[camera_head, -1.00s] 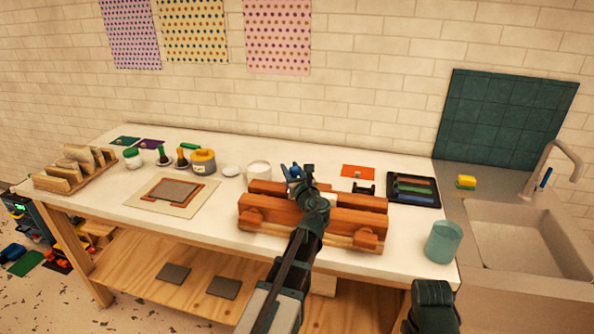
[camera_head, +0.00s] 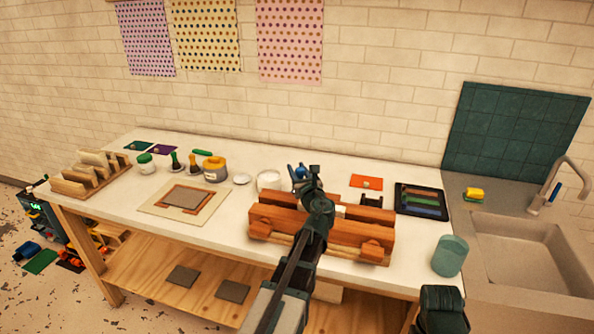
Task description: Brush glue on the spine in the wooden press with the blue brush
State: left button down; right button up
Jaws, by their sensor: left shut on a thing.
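The wooden press (camera_head: 375,234), two thick reddish-brown beams on a paler base, lies on the white table. A small pale piece (camera_head: 340,211) shows between its beams, perhaps part of the spine; my left arm hides much of the gap. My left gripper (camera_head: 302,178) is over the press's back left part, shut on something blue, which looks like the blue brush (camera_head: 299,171). The brush's bristles are hidden, so I cannot tell whether they touch anything. A white tub (camera_head: 268,180) stands just behind the press. My right arm shows only as a dark link at bottom right.
A yellow-grey pot (camera_head: 215,170), a green-lidded jar (camera_head: 146,164) and a wooden rack (camera_head: 92,175) stand at left. A board (camera_head: 160,210) lies in front of them. A dark tray (camera_head: 422,200) and teal cup (camera_head: 450,256) are at right, beside the sink (camera_head: 525,255).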

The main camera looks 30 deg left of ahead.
jog(key=shift+r+p, duration=0.65)
jog(key=shift+r, duration=0.35)
jog(key=shift+r, duration=0.1)
notch_tip(320, 180, up, 3)
jog(key=p, duration=0.3)
